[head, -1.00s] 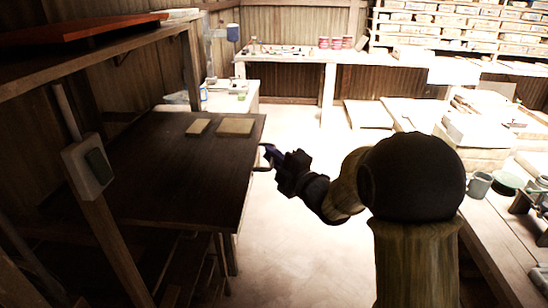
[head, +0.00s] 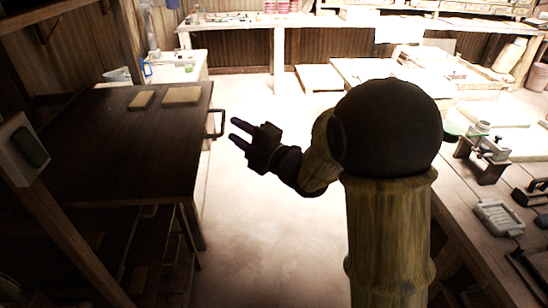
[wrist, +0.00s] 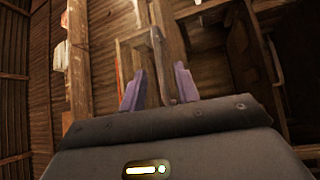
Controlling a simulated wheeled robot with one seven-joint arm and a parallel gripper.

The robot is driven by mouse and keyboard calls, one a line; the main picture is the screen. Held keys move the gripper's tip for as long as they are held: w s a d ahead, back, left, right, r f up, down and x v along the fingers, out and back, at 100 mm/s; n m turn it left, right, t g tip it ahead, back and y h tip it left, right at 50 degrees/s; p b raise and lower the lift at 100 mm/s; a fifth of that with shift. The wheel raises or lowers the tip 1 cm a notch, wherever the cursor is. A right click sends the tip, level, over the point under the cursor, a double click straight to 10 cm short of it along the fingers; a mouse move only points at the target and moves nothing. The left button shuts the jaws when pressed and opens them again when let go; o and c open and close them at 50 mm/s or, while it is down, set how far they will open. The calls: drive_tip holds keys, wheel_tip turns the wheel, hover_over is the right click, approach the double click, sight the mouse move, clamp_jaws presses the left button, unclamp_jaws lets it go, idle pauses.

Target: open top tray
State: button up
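The dark wooden top tray (head: 120,150) is at the left in the head view, with two flat tan tiles (head: 181,95) on its far part. A dark handle (head: 216,123) sticks out from its right edge. My gripper (head: 238,131) is open and empty, just right of the handle and apart from it, fingers pointing left towards it. In the wrist view my two purple-grey fingers (wrist: 160,88) are spread. A dark bar, apparently the handle (wrist: 160,62), shows between and beyond them. Whether it lies within finger reach is unclear.
Darker shelves and legs stand under the tray. A wooden post with a switch box (head: 22,148) is at the near left. A workbench (head: 470,205) with tools runs along the right. The pale floor (head: 250,240) between is clear.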

drive_tip(key=b+v, duration=0.2)
drive_tip(key=v, duration=1)
